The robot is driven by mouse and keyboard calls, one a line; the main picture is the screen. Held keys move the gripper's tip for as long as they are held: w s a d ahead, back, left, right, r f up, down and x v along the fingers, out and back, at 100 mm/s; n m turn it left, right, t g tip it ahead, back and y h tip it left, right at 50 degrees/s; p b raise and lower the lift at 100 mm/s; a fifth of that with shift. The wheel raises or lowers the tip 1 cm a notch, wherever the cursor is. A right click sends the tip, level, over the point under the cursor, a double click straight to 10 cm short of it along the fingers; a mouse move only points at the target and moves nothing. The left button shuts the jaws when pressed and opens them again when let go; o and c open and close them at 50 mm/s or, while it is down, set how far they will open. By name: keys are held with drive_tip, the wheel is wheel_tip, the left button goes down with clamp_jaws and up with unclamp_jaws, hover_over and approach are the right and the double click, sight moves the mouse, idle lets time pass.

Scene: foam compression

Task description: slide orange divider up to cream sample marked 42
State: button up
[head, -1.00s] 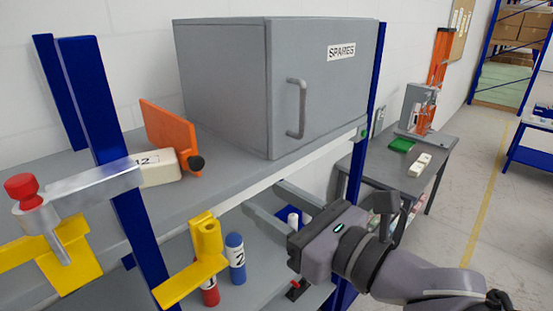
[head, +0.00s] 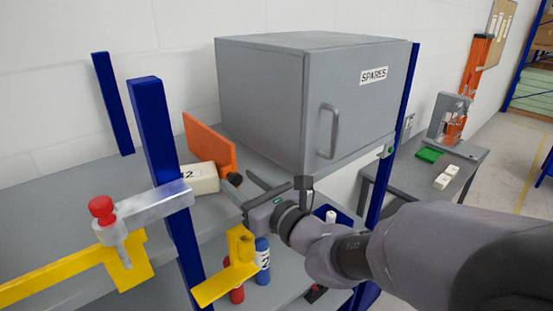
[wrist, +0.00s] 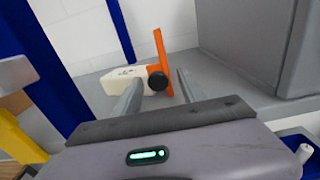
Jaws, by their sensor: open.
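The orange divider (head: 211,143) stands upright on the grey shelf, with a black round knob (head: 235,178) on its front end. The cream sample (head: 201,178), its mark partly hidden by the blue post with a "2" readable, lies just left of the divider. In the wrist view the sample (wrist: 126,80) sits close beside the divider (wrist: 161,52); I cannot tell if they touch. My gripper (head: 243,188) is open in front of the shelf. In the wrist view its fingers (wrist: 158,90) point at the knob (wrist: 158,81), which lies between them, nearer the left finger.
A grey SPARES cabinet (head: 310,95) stands right of the divider. A blue post (head: 166,165) rises at the left, with a metal clamp with red knob (head: 102,208) and a yellow bracket (head: 235,265) near it. Red and blue cylinders (head: 262,258) stand on the lower shelf.

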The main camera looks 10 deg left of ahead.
drive_tip(key=shift+s+a+r, duration=0.1)
drive_tip(key=shift+s, duration=0.25)
drive_tip(key=shift+c, duration=0.2)
drive_tip(key=shift+w, duration=0.15)
clamp_jaws()
idle(0.7)
